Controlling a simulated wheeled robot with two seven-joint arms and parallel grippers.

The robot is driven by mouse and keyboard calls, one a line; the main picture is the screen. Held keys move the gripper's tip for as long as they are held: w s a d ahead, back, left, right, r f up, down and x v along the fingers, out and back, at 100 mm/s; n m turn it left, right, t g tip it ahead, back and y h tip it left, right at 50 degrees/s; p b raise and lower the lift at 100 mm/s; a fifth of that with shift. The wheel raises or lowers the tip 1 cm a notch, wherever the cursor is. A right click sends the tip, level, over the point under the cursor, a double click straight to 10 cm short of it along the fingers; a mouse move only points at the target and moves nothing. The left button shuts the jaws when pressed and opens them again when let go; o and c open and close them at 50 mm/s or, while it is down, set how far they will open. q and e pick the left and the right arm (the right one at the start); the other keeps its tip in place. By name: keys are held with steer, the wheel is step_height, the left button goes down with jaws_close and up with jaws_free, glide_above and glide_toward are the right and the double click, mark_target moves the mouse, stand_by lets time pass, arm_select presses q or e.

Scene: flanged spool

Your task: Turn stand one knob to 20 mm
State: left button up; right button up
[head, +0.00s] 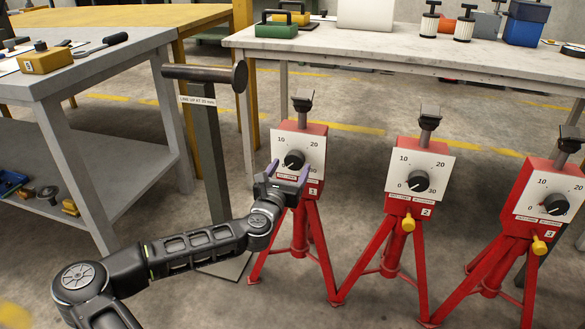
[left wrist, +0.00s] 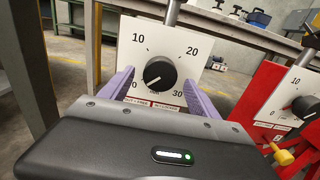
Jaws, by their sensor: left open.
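Stand one is the leftmost red tripod stand (head: 312,188), with a white dial plate (head: 313,143) marked 10, 20 and 30. Its round black knob (head: 293,159) also shows in the left wrist view (left wrist: 160,73). The knob's white pointer line slants to the lower left, near the 0 end of the scale. My left gripper (head: 287,173) is open, with its purple fingers in front of the dial's lower part. In the left wrist view the fingers (left wrist: 159,88) stand on either side of the knob, apart from it. My right gripper is not in view.
Stand two (head: 408,205) and stand three (head: 531,200) stand to the right, with similar dials and yellow clamp knobs. A grey post with a dark bar (head: 204,75) stands left of stand one. Grey workbenches (head: 115,61) lie left and behind (head: 345,43).

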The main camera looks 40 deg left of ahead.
arm_select(q)
steer(key=shift+x, duration=1.35)
steer(key=c, duration=1.4)
